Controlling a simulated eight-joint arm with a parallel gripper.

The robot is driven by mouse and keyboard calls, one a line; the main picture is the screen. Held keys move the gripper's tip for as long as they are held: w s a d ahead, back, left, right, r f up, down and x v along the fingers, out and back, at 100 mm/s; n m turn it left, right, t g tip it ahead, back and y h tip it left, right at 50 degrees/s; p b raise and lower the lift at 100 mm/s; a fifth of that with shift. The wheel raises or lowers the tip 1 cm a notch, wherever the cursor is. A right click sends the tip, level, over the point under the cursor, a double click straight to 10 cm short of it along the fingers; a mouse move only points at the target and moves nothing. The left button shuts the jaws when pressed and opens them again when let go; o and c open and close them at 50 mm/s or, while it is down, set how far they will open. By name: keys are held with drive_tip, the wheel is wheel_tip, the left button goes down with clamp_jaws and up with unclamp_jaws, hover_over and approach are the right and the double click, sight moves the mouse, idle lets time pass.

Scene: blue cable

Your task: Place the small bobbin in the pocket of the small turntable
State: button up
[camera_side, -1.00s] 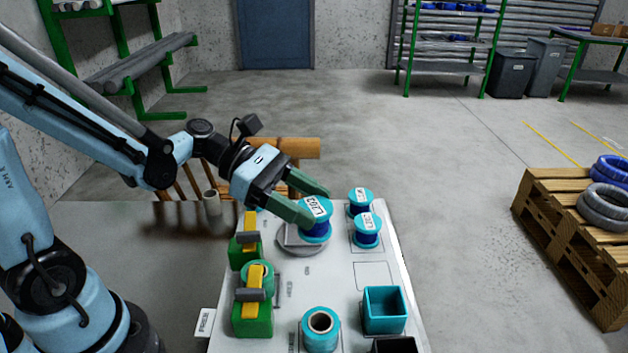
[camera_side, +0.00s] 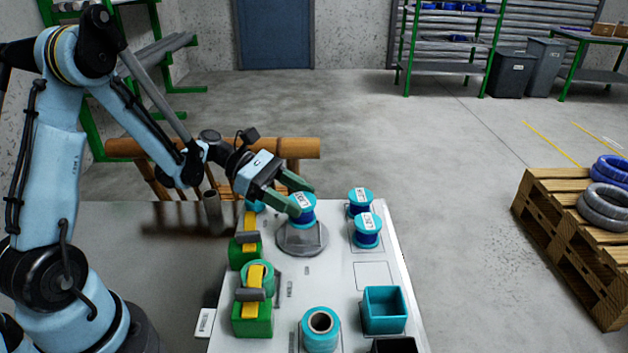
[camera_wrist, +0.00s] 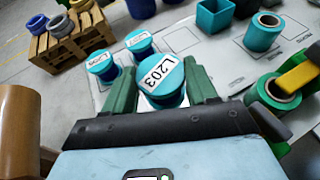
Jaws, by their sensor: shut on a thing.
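My gripper (camera_side: 297,197) is shut on a small blue bobbin (camera_side: 304,214) with teal flanges and a white label. In the wrist view the bobbin (camera_wrist: 160,78) sits between my two green fingers and its label reads L203. The small turntable (camera_side: 290,246) is a grey disc on the white board, with a lighter square part on its right. In the side view the bobbin is over the back of the turntable. I cannot tell whether its base is above the disc or touching it. The pocket itself cannot be made out clearly.
Two more blue bobbins (camera_side: 361,201) (camera_side: 367,231) stand on the board to the right. Green blocks with yellow clamps (camera_side: 256,305) stand at the left. A teal spool (camera_side: 320,330) and an open teal box (camera_side: 385,311) are at the front. A marked square (camera_side: 374,276) is bare.

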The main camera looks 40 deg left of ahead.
drive_tip(key=shift+f, duration=1.75)
drive_tip(key=shift+f, duration=0.15)
drive_tip(key=o, duration=1.2)
drive_tip(key=shift+c, duration=0.2)
